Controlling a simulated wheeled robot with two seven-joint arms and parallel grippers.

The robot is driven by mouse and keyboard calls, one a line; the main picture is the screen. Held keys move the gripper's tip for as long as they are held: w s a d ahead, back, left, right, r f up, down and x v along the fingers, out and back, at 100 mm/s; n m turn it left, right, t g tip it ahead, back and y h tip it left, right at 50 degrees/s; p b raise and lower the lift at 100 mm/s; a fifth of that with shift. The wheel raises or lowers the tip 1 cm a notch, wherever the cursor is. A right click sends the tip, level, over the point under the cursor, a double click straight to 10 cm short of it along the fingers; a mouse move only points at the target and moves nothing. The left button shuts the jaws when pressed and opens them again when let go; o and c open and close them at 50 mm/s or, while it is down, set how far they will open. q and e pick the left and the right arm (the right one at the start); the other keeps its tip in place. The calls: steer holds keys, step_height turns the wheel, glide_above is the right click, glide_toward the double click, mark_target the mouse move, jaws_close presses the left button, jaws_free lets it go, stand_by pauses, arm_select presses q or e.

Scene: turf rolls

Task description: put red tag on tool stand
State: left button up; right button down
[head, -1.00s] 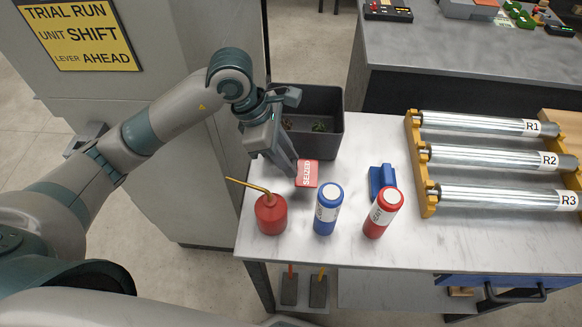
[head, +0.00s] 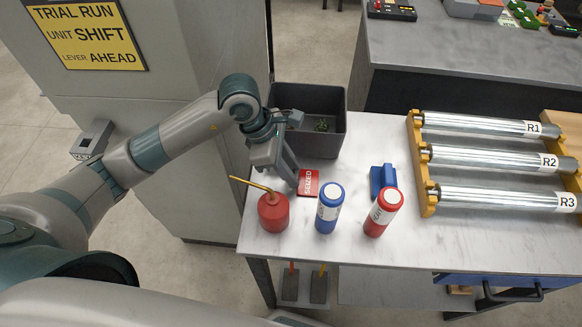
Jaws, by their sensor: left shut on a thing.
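The red tag (head: 309,184), marked SEIZED in white, is at the tips of my left gripper (head: 296,184). The gripper is shut on its left edge, behind the oil can and the blue canister. The tag is at or just above the pale table top; I cannot tell if it touches. A small blue stand-like block (head: 382,181), which may be the tool stand, sits on the table to the right of the tag, behind the red canister. My right gripper is not in view.
A red oil can (head: 272,213), a blue canister (head: 329,209) and a red canister (head: 382,213) stand along the table's front. A dark bin (head: 322,141) is behind the tag. A yellow rack (head: 421,170) with rollers R1, R2 and R3 fills the right.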

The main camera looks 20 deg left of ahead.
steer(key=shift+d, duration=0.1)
arm_select(q)
steer(key=shift+f, duration=0.15)
steer(key=o, duration=1)
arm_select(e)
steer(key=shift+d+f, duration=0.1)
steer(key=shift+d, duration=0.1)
arm_select(q)
steer(key=shift+r, duration=0.25)
steer(key=shift+a+r+b, duration=0.15)
steer(key=shift+r+b, duration=0.15)
steer(key=b+v, duration=0.3)
steer(key=v, duration=0.8)
steer(key=shift+s+r, duration=0.1)
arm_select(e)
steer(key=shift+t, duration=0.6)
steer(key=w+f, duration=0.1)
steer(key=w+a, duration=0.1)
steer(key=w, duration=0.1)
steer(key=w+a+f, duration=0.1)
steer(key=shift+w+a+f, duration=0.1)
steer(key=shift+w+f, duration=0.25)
